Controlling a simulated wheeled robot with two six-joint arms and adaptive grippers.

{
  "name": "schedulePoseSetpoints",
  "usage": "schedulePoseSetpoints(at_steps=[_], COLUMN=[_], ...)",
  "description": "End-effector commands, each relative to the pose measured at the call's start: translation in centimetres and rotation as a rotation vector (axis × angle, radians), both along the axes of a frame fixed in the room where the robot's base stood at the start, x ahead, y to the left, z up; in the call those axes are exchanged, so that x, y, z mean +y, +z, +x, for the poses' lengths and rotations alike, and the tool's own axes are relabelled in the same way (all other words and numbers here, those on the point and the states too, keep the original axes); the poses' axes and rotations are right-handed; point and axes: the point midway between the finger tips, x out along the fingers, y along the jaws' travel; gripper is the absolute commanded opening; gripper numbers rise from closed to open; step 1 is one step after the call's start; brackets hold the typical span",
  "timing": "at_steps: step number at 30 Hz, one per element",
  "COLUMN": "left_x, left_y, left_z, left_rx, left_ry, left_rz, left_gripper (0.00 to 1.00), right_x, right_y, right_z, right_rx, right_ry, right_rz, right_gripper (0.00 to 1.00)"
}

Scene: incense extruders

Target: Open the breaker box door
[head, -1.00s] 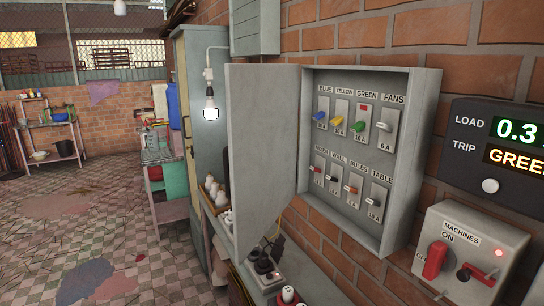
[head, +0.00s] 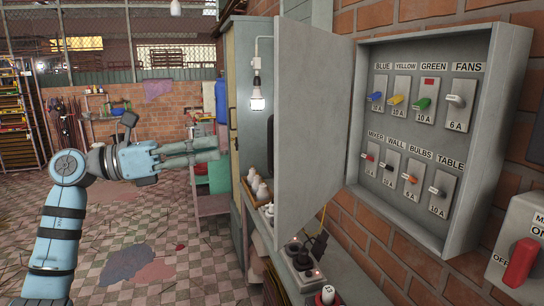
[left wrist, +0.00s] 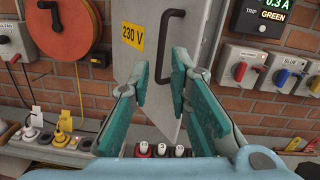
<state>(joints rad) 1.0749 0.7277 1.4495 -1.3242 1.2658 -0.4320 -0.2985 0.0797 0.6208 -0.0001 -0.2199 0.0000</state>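The breaker box (head: 478,190) is on the brick wall with its grey door (head: 312,130) swung wide open. Two rows of coloured switches show inside. In the left wrist view the door's outer face (left wrist: 150,65) has a yellow 230 V label and a dark bar handle (left wrist: 171,45). My left gripper (head: 216,148) reaches in from the left, on the outer side of the door. In the left wrist view its teal fingers (left wrist: 158,85) are apart, with the door and handle seen between and beyond them; contact cannot be told. My right gripper is out of view.
A narrow bench (head: 340,278) below the box holds plugs and bulbs. A machines switch box (head: 520,250) is at the lower right. A hanging bulb (head: 257,102) and tall cabinet (head: 250,70) stand behind the door. The tiled floor at left is open.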

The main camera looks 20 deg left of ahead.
Motion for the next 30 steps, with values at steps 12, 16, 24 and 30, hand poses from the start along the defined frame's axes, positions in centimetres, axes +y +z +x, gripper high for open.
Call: schedulePoseSetpoints(at_steps=[12,16,24,30], left_x=[-6.1,-8.7,-11.1,-11.3], left_y=[1.5,1.5,1.2,1.1], left_z=[3.4,5.4,7.3,7.4], left_rx=[-0.061,-0.062,-0.060,-0.061], left_ry=[0.026,0.028,0.031,0.032], left_rz=[0.120,0.119,0.121,0.122], left_gripper=[0.18,0.18,0.18,0.18], right_x=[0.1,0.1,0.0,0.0], right_y=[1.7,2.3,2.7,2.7], right_z=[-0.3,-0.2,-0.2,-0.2], right_rx=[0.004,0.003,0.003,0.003], right_ry=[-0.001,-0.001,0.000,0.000], right_rz=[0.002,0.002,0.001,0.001], right_gripper=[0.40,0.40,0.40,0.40])
